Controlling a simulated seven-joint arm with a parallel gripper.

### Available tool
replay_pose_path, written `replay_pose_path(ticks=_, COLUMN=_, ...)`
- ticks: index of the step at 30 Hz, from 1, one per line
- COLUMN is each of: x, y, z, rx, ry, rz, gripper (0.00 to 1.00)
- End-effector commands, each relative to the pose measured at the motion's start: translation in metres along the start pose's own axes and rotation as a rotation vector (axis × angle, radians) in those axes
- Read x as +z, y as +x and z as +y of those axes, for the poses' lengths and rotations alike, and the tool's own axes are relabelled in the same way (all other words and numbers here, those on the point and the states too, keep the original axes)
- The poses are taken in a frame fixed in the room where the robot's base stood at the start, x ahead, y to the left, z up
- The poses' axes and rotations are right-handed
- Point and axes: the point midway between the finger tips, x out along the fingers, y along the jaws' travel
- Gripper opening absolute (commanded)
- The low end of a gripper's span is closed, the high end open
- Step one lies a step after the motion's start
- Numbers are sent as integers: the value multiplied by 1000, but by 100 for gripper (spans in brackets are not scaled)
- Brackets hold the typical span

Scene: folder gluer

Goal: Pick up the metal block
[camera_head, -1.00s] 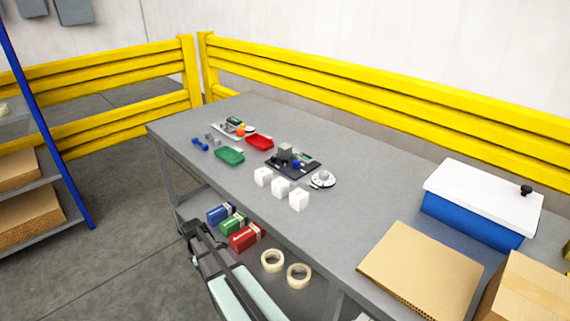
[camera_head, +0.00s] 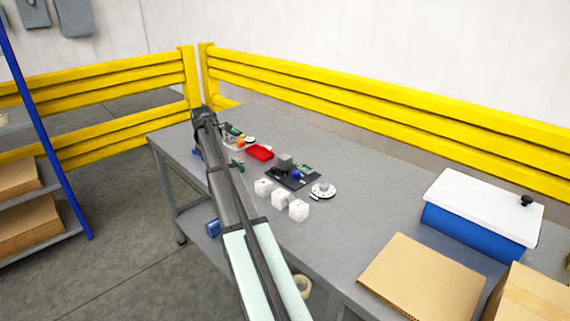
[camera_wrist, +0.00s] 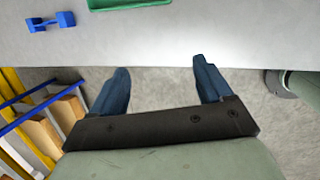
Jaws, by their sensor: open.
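A grey metal block (camera_head: 286,159) sits on a black tray (camera_head: 303,183) near the middle of the table in the head view, beside a small blue part. It is not in the wrist view. My gripper (camera_wrist: 160,66) is open and empty in the wrist view, its two blue fingers spread wide. The fingertips appear near the table's front edge, with floor seen between the fingers. A green tray (camera_wrist: 132,3) and a blue dumbbell-shaped part (camera_wrist: 51,22) lie on the table beyond them.
Three white cubes (camera_head: 281,199) stand in front of the black tray, with a round white dish (camera_head: 323,191) to its right. A red tray (camera_head: 260,152) lies behind left. A blue box with white lid (camera_head: 480,210) and cardboard (camera_head: 422,278) occupy the right. A yellow barrier (camera_head: 380,115) runs behind.

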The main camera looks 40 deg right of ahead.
Motion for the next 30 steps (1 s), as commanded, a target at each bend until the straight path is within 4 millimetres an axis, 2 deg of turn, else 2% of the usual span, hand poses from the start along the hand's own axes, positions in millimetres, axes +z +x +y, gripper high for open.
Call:
replay_pose_path(ticks=1, x=41, y=-20, z=6, rx=-3, ry=-12, rz=-6, gripper=79)
replay_pose_path(ticks=3, x=80, y=-32, z=-1, rx=-25, ry=-22, rz=7, gripper=79)
replay_pose_path(ticks=6, x=129, y=-38, z=-19, rx=-65, ry=-9, rz=37, gripper=79)
replay_pose_path(ticks=12, x=216, y=-39, z=-66, rx=-143, ry=46, rz=115, gripper=79)
replay_pose_path(ticks=15, x=247, y=-40, z=-86, rx=-170, ry=69, rz=149, gripper=79)
replay_pose_path(ticks=18, x=269, y=-42, z=-102, rx=-188, ry=85, rz=174, gripper=79)
replay_pose_path(ticks=21, x=281, y=-43, z=-112, rx=-199, ry=94, rz=190, gripper=79)
replay_pose_path(ticks=26, x=285, y=-39, z=-118, rx=-204, ry=98, rz=198, gripper=79)
replay_pose_path(ticks=30, x=281, y=-26, z=-121, rx=-203, ry=97, rz=197, gripper=79)
